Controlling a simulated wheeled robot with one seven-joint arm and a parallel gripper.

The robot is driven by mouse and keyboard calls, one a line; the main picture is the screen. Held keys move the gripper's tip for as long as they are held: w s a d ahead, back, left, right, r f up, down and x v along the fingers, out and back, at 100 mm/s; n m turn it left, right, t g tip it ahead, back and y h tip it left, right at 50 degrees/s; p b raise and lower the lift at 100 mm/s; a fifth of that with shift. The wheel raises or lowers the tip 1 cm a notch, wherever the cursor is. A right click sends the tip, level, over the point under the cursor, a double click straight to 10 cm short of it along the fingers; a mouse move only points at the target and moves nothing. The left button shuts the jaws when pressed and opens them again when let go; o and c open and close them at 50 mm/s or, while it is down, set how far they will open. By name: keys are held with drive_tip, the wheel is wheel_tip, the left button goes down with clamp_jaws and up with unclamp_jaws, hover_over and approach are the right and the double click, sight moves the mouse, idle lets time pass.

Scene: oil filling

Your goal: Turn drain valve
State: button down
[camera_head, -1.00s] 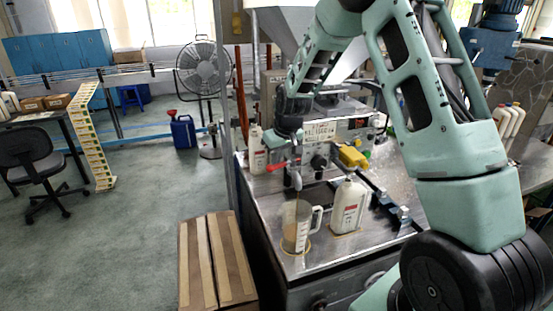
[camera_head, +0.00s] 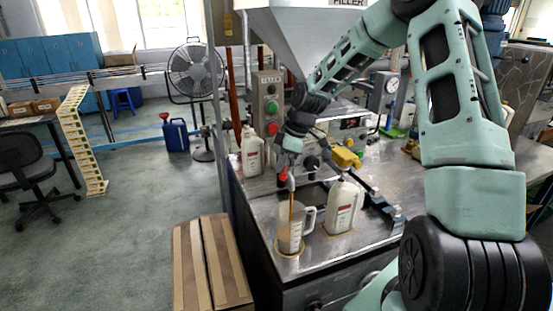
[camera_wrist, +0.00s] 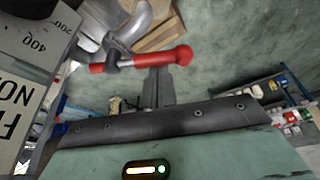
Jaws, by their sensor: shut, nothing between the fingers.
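The drain valve's red handle (camera_head: 283,174) is at the front of the filling machine, above a clear measuring jug (camera_head: 290,240). A brown oil stream (camera_head: 291,212) runs from the spout into the jug. In the wrist view, the red handle (camera_wrist: 142,60) lies across the picture, with its round end to the right and the grey spout (camera_wrist: 132,25) behind it. My gripper (camera_head: 289,160) is at the valve. In the wrist view, my gripper (camera_wrist: 156,82) is shut with nothing between its fingers, its tips close against the handle; contact is hard to tell.
A white bottle (camera_head: 344,207) stands right of the jug, and another white bottle (camera_head: 252,152) stands behind to the left. A control box (camera_head: 269,105) rises behind. A cardboard box (camera_head: 212,262) sits on the floor left of the machine table.

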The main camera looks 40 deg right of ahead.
drive_tip(key=n, duration=0.1)
drive_tip(key=s+d+n+p, duration=0.1)
drive_tip(key=n, duration=0.1)
drive_tip(key=shift+r+g, duration=0.1)
drive_tip(key=shift+g, duration=0.3)
drive_tip(key=shift+s+d+y+p, duration=0.2)
drive_tip(key=shift+d+y+p, duration=0.05)
drive_tip(key=shift+y+p, duration=0.05)
drive_tip(key=shift+d, duration=0.1)
